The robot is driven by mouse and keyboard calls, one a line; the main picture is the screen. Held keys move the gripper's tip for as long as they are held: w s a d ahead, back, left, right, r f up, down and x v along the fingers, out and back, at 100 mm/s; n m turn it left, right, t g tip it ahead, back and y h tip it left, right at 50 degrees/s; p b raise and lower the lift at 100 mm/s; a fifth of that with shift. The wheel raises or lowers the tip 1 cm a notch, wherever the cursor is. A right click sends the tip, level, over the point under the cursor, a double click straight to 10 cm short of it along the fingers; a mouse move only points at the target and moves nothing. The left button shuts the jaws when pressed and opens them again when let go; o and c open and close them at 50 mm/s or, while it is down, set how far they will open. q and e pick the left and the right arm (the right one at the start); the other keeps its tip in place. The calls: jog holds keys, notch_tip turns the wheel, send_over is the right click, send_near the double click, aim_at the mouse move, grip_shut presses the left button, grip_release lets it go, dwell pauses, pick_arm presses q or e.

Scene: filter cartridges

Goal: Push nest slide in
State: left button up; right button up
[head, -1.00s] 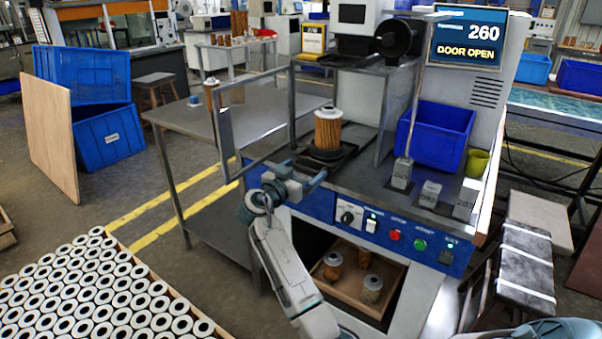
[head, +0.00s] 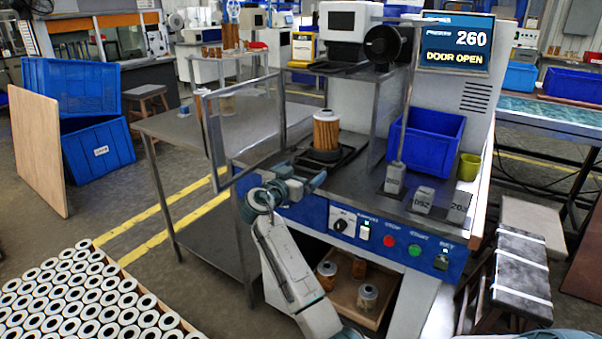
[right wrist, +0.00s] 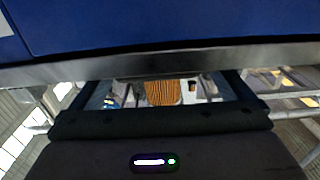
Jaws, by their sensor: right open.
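The nest slide (head: 350,157) is a dark plate on rails on the machine's deck, in front of the column, in the head view. An orange pleated filter cartridge (head: 326,131) with a white top stands upright in its round dark nest. The cartridge also shows in the right wrist view (right wrist: 163,92), beyond my gripper. My right gripper (head: 302,178) is open and empty at the deck's front edge, just in front of and below the nest slide. Whether it touches the slide cannot be told. My left gripper is not in view.
The clear door frame (head: 212,150) stands open at the left; the screen (head: 456,46) reads DOOR OPEN. A blue bin (head: 430,137) and grey blocks are on the deck's right. Control buttons line the blue front panel (head: 380,245). A wooden tray (head: 345,295) with cartridges is below.

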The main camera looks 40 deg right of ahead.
pick_arm(q)
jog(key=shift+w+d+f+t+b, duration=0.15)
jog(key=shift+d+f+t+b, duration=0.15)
jog(key=shift+b, duration=0.15)
pick_arm(e)
jog(key=v, duration=1)
jog(key=shift+a, duration=0.4)
jog(key=shift+s, duration=0.1)
